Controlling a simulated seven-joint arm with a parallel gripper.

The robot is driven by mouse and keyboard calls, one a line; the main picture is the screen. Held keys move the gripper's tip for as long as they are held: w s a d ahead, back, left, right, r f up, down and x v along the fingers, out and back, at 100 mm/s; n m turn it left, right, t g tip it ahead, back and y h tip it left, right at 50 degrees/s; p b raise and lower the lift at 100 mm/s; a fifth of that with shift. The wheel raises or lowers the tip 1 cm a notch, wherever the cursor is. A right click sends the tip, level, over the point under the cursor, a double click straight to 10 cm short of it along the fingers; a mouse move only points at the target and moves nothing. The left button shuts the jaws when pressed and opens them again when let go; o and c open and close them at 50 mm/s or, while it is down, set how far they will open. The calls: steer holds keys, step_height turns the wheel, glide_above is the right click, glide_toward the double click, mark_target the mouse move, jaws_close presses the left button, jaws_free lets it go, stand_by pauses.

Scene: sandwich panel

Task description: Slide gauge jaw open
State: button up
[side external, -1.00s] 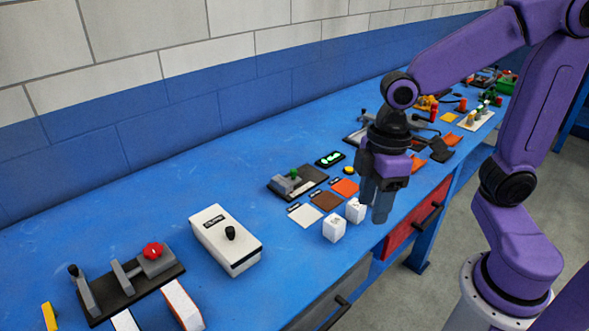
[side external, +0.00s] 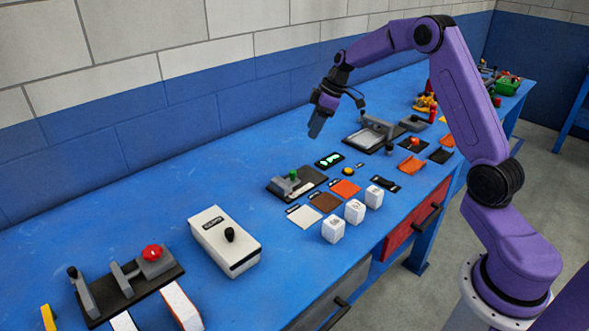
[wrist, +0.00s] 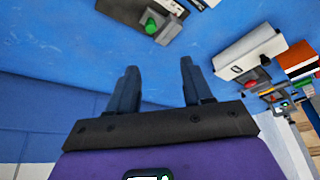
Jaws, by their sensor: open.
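The gauge appears to be the dark plate (side external: 310,177) with a grey block and a green knob (side external: 293,174), in the middle of the bench. A small black display (side external: 329,159) with green marks lies beside it. My gripper (side external: 315,131) is raised above the bench behind the gauge, near the wall, apart from it. In the wrist view my gripper (wrist: 158,65) has its two fingers spread, with nothing between them. The green knob (wrist: 151,25) shows beyond the fingertips, near the top edge. How far the gauge's jaw stands open is too small to tell.
Coloured squares (side external: 344,188) and three white cubes (side external: 355,211) lie in front of the gauge. A white box (side external: 225,240) with a black knob is to the left. A grey fixture (side external: 375,134) stands to the right. The bench left of my gripper is clear.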

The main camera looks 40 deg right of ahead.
mark_target(293, 172)
steer(key=x, duration=0.5)
steer(key=d+x, duration=0.1)
steer(key=x, duration=1.1)
steer(key=shift+w+d+f, duration=0.25)
steer(key=shift+w+f, duration=0.1)
steer(key=shift+w, duration=0.15)
jaws_close()
steer(key=shift+d, duration=4)
